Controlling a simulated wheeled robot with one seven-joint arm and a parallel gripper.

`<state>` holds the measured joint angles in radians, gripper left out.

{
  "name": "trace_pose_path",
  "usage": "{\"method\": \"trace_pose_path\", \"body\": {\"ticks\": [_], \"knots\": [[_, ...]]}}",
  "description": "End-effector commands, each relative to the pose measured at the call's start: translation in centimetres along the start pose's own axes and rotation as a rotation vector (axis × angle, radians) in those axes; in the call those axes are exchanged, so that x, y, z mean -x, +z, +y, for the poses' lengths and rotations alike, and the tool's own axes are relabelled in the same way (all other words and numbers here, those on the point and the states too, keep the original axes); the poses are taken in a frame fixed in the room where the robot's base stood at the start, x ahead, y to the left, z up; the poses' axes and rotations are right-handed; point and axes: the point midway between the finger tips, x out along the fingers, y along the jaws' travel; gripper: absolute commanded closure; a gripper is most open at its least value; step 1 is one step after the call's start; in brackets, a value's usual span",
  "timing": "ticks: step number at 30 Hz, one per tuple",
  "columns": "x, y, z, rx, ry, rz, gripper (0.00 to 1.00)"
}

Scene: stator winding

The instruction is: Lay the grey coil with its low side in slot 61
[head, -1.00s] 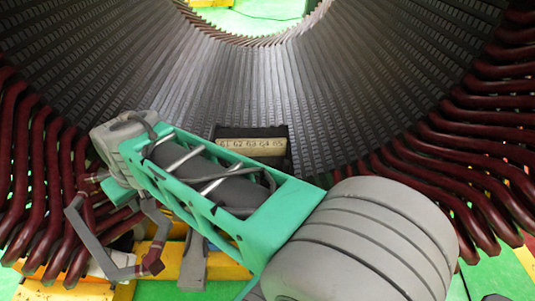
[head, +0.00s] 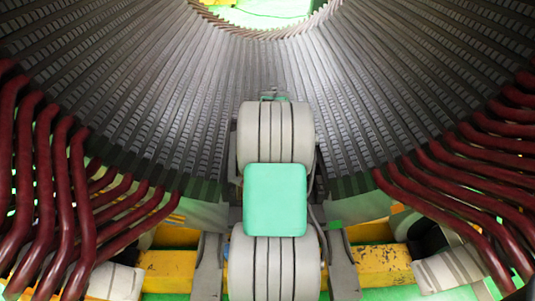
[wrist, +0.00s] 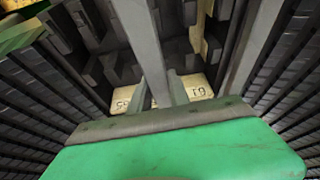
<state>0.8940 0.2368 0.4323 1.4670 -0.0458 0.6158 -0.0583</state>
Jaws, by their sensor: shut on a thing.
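My gripper (wrist: 165,118) shows in the wrist view as a green body with a grey band along its edge; it is shut on the grey coil. Long grey bars that look like the coil (wrist: 142,40) run up from it. Its low side cannot be told apart here. The number plate (wrist: 196,87) lies beyond, upside down, with 61 at its right end and 65 at its left. Slot 61 itself cannot be made out. In the head view my arm hides the gripper, coil and plate.
The stator's ribbed bore (head: 190,90) curves up around my arm. Dark red coils flank it at left (head: 80,200) and right (head: 450,190), close to the lower opening. A yellow beam (head: 375,265) runs below. Dark slot walls stand close on both sides in the wrist view.

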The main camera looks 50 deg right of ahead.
Motion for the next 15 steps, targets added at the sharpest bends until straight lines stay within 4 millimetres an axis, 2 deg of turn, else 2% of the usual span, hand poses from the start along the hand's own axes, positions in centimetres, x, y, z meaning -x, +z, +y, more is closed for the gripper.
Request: {"method": "trace_pose_path", "body": {"ticks": [1, 4, 10, 15], "knots": [[-1.2, 0.1, 1.5, -0.022, 0.008, 0.002, 1.0], [-1.9, 0.1, 3.1, -0.044, 0.017, 0.004, 1.0], [-3.0, 0.5, 3.6, -0.05, 0.02, 0.004, 1.0], [-4.8, 1.3, 3.5, -0.049, 0.019, 0.002, 1.0]]}}
